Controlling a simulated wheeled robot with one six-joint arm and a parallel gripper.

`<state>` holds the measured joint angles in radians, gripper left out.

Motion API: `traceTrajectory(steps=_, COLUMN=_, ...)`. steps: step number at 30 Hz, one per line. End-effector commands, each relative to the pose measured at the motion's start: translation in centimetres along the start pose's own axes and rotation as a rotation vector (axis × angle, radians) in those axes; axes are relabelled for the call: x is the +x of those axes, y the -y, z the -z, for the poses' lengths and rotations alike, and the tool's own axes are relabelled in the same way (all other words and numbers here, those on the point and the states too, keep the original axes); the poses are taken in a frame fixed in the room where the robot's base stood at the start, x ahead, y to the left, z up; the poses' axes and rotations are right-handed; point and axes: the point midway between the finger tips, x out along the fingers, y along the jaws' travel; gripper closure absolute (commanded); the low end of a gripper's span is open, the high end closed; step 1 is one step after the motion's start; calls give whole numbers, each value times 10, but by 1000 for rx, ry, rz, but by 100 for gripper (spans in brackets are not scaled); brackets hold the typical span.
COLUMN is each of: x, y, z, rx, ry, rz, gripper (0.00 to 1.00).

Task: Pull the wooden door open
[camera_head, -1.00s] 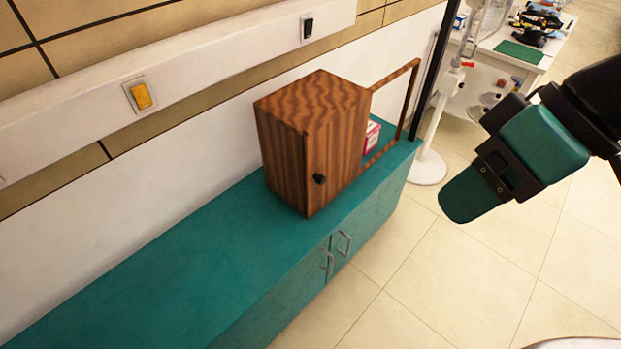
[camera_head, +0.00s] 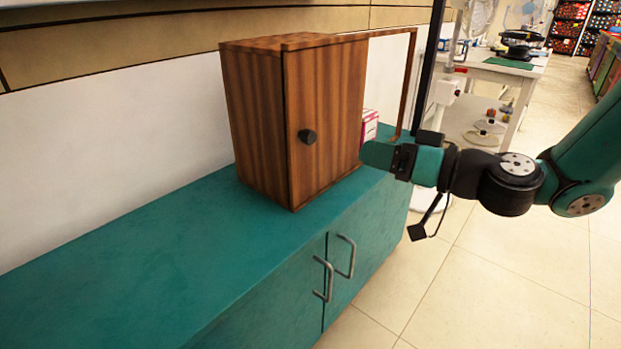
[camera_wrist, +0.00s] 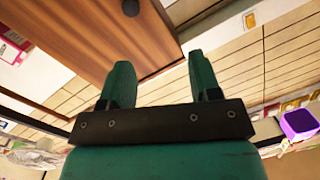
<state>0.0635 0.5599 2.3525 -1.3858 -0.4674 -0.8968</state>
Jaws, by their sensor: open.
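The wooden door (camera_head: 326,105) is the striped brown front of a small cabinet (camera_head: 257,120) on a teal counter. It looks shut. Its round dark knob (camera_head: 307,136) sits near the door's left edge. My gripper (camera_head: 364,154) is to the right of the knob, apart from it, in front of the cabinet's right part. In the wrist view my gripper (camera_wrist: 158,80) has its two teal fingers apart with nothing between them. The door (camera_wrist: 95,40) fills the upper left there, and the knob (camera_wrist: 131,8) is at the top edge, beyond the fingertips.
The teal counter (camera_head: 150,250) has a clear top left of the cabinet and two metal handles (camera_head: 345,256) on its front. A pink and white box (camera_head: 369,126) stands beside the cabinet within an open wooden frame (camera_head: 408,85). Tiled floor (camera_head: 480,290) is free at the right.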

Motion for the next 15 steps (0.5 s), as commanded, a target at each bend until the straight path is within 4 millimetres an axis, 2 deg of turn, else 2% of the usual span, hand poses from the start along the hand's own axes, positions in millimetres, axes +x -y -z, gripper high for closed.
traceTrajectory(steps=1, x=0, y=-18, z=-18, rx=7, ry=-29, rz=-23, gripper=43)
traceTrajectory(steps=4, x=-1, y=-33, z=-23, rx=9, ry=-72, rz=-55, gripper=43)
traceTrajectory(steps=10, x=8, y=-39, z=-18, rx=11, ry=-93, rz=-72, gripper=43)
traceTrajectory(steps=15, x=39, y=-40, z=-16, rx=7, ry=-91, rz=-68, gripper=43)
